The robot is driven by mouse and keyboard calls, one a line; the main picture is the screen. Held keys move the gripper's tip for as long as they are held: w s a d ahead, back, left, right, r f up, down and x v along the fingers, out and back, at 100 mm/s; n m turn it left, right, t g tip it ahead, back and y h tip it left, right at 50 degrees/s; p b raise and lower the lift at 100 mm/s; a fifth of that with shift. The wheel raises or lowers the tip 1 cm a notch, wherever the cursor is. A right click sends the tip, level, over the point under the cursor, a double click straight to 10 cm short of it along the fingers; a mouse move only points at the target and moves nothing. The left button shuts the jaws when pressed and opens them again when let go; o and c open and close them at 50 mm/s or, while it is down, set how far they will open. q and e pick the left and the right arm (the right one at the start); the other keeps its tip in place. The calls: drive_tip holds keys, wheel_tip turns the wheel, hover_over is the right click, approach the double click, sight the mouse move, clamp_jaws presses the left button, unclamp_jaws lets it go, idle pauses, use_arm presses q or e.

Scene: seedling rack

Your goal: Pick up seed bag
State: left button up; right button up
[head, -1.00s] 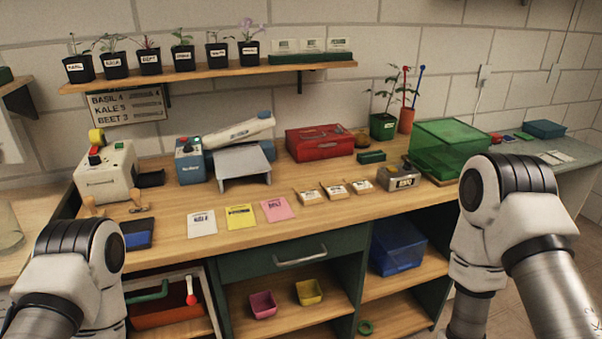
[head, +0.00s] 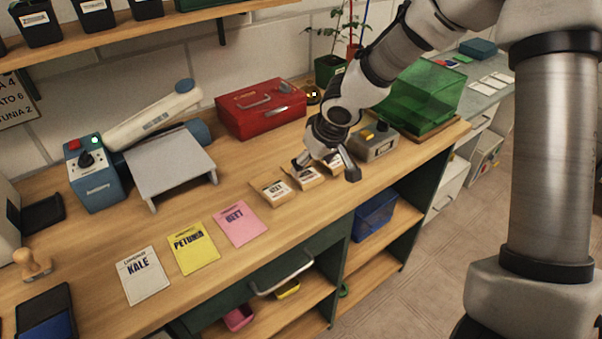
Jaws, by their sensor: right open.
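Three small brown seed bags with white labels lie in a row on the wooden bench. The left bag (head: 273,189) is in clear view. The middle bag (head: 309,177) and the right bag (head: 334,162) are partly hidden by my right gripper. My right gripper (head: 328,171) points down over these two bags, its fingers spread apart. I cannot tell whether the fingers touch a bag. My left gripper is out of view.
White KALE (head: 144,277), yellow PETUNIA (head: 193,249) and pink BEET (head: 240,223) packets lie left of the bags. A grey device (head: 374,144) stands close on the right. A red box (head: 260,110) and a green clear-lidded box (head: 425,95) stand behind.

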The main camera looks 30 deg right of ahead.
sight(307, 175)
drive_tip(key=x, duration=0.5)
drive_tip(key=shift+w+r, duration=0.1)
drive_tip(key=shift+w, duration=0.05)
drive_tip(key=shift+r, duration=0.1)
drive_tip(key=c, duration=0.9)
drive_tip(key=shift+o, duration=0.2)
